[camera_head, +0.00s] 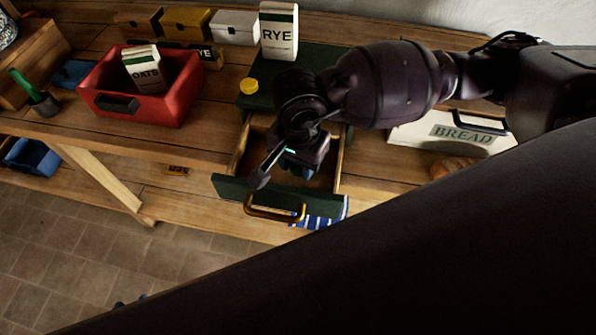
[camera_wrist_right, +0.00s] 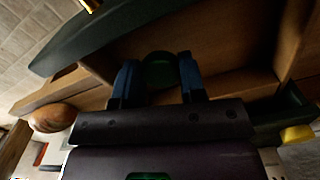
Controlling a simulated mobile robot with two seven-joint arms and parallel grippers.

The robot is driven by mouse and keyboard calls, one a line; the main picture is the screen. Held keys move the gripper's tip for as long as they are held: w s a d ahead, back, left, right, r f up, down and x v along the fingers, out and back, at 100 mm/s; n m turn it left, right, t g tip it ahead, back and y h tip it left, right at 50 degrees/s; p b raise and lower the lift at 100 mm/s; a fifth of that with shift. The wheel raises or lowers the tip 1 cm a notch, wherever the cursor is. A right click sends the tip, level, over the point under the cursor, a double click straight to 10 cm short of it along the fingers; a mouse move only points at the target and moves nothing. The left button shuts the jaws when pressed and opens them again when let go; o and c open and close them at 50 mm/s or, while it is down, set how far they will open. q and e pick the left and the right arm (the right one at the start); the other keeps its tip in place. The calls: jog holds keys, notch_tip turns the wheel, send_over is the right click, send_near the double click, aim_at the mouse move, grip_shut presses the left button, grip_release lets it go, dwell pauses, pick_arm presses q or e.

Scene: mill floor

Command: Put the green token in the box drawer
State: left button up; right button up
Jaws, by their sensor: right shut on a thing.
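The box drawer (camera_head: 230,187) has a dark green front and a brass handle (camera_head: 275,208), and it stands pulled open from the dark green box (camera_head: 318,62). My right gripper (camera_head: 294,170) is over and partly inside the open drawer. In the right wrist view its blue fingers (camera_wrist_right: 158,78) are shut on the green token (camera_wrist_right: 159,70), which shows dark between them. The drawer's wooden inside (camera_wrist_right: 225,55) lies behind the token. I cannot tell whether the token touches the drawer floor. My left gripper is not in view.
A yellow round piece (camera_head: 248,86) and a RYE packet (camera_head: 279,32) stand on the green box. A red bin (camera_head: 185,100) holding an OATS packet (camera_head: 144,68) is at the left. A BREAD bin (camera_head: 452,133) is at the right. A striped cloth (camera_head: 322,221) is by the drawer front.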

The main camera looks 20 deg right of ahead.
aim_at(298, 173)
notch_tip(298, 173, down, 4)
jog(key=shift+f, duration=0.1)
jog(key=o, duration=0.9)
jog(key=shift+r, duration=0.45)
notch_tip(298, 173, up, 11)
jog(key=shift+r, duration=0.15)
